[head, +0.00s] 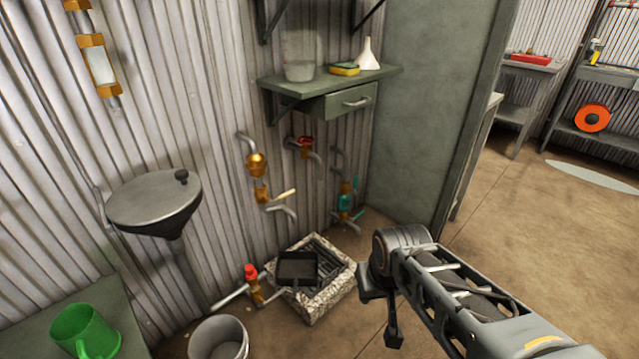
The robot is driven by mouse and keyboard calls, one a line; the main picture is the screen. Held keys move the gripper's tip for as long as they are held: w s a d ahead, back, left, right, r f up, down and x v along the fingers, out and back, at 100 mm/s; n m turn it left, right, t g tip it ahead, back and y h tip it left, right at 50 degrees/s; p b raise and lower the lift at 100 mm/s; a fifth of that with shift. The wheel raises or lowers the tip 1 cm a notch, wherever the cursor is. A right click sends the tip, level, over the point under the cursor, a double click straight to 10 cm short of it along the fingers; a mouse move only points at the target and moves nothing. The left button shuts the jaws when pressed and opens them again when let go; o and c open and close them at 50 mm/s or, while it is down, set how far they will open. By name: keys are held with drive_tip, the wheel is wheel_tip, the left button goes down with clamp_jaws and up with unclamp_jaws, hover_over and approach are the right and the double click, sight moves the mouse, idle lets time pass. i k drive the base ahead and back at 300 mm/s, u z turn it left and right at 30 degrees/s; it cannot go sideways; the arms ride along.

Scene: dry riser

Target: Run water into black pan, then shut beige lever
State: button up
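The black pan (298,266) is a small square dark pan. It sits on the grate of a stone-rimmed drain basin (318,312) on the floor, below the wall taps. The beige lever (284,195) sticks out to the right from a brass tap on the corrugated wall. This tap's grey spout (284,210) bends down, above and left of the pan. I see no water stream from it. My gripper (393,335) is at the lower middle right, to the right of the basin and apart from pan and lever. Its fingers are too dark and foreshortened to read.
Nearby are a red-wheel tap (304,143), a teal-handled tap (345,203) and a red-topped valve (251,275) by the basin. A funnel-shaped bowl (155,200), green mug (85,332) and bucket (218,340) stand left. A shelf (290,86) overhangs the taps.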

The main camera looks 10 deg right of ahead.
sight(286, 195)
drive_tip(key=u, duration=0.05)
drive_tip(key=i, duration=1)
drive_tip(key=u, duration=0.55)
